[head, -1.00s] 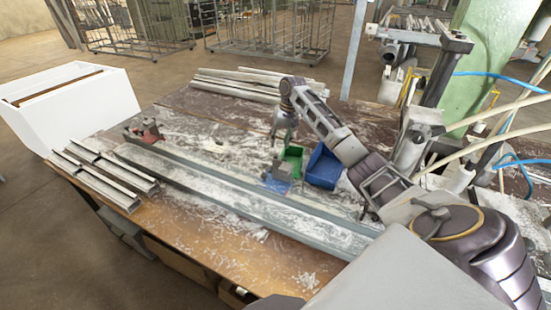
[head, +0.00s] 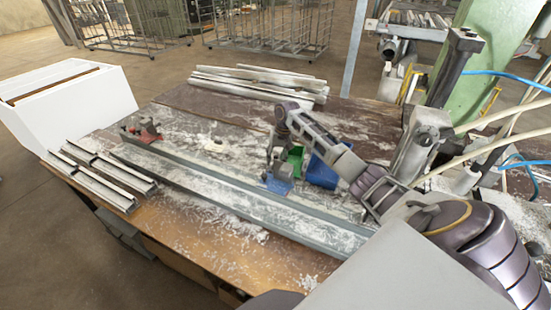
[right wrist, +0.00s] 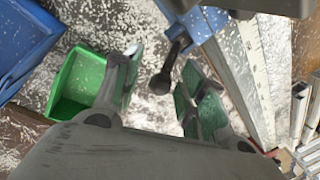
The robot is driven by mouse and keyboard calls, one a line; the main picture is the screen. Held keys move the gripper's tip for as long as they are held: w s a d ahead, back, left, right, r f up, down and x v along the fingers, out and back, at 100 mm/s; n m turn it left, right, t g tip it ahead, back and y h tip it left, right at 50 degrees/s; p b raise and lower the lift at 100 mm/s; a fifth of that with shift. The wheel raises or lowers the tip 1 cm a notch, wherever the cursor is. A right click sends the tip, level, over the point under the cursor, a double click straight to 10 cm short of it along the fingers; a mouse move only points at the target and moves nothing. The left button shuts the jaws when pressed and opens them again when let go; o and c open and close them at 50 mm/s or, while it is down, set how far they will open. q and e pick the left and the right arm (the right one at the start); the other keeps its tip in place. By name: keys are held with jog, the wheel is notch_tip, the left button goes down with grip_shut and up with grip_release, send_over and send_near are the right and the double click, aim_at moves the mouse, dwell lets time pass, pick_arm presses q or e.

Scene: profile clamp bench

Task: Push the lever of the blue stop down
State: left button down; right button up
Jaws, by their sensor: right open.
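The blue stop (head: 278,185) sits at the back edge of the long grey metal profile rail (head: 200,180). In the right wrist view the blue stop (right wrist: 202,20) is at the top, and its dark lever (right wrist: 160,82) ends in a black knob. My right gripper (head: 272,168) points down just above the blue stop. In the right wrist view my right gripper (right wrist: 163,88) is open, and the knob shows between its green-padded fingers. I cannot tell whether they touch it. My left gripper is out of view.
A green bin (right wrist: 80,80) and a blue bin (head: 322,172) stand close beside the gripper. A red stop (head: 146,133) is at the rail's far left end. Short profiles (head: 100,180) lie at the left, and more bars (head: 260,83) at the back.

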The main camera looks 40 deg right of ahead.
grip_shut()
